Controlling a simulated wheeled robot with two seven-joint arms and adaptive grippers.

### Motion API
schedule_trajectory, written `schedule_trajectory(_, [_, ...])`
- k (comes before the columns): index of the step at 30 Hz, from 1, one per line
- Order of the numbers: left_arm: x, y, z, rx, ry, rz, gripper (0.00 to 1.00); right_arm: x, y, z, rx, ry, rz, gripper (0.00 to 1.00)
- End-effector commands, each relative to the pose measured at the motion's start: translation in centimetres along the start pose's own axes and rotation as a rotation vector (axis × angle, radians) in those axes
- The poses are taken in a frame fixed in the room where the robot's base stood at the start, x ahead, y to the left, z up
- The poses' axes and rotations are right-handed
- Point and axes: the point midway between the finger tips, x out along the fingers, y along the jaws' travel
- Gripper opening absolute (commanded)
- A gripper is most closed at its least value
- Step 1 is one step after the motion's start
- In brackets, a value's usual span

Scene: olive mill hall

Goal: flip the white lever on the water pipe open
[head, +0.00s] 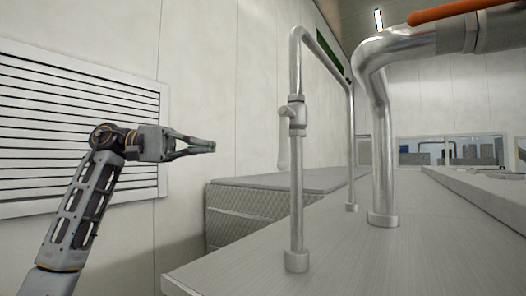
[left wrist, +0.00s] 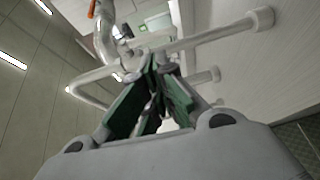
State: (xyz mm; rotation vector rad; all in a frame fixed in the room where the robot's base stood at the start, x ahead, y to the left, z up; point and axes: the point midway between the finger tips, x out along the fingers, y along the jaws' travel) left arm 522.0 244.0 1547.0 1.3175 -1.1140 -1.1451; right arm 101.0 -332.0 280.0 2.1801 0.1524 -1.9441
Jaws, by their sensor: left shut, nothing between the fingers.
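The white lever (head: 283,152) hangs straight down from a small valve (head: 292,115) on the thin upright water pipe (head: 296,200). My left gripper (head: 212,147) is left of the lever at about its height, pointing right, with a clear gap in the picture. Its green-lined fingers are together with nothing between them. The left wrist view shows the shut fingertips (left wrist: 154,62) in front of the pipe (left wrist: 205,36); the lever is hard to make out there, partly hidden by the fingers. My right gripper is not in view.
The pipe stands on a grey metal top (head: 245,268) and bends over at its top. A thick steel pipe (head: 381,150) with an orange part (head: 460,11) stands to the right. A louvred vent (head: 60,115) is on the left wall. Space between gripper and lever looks clear.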

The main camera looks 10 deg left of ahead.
Motion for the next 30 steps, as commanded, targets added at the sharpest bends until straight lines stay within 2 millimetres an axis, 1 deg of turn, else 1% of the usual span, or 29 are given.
schedule_trajectory(5, [0.1,0.0,0.0,0.000,0.000,0.000,0.00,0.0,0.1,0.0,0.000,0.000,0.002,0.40])
schedule_trajectory(11, [1.2,0.0,0.0,0.000,0.000,-0.002,0.00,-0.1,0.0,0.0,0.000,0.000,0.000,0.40])
schedule_trajectory(17, [3.4,0.0,0.0,0.000,-0.002,-0.001,0.00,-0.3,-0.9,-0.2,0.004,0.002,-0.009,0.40])
schedule_trajectory(21, [5.2,0.0,0.0,0.001,-0.002,-0.001,0.00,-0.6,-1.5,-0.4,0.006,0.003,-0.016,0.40])
schedule_trajectory(30, [9.2,0.0,0.0,-0.001,-0.001,-0.001,0.00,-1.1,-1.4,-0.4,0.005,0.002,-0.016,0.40])
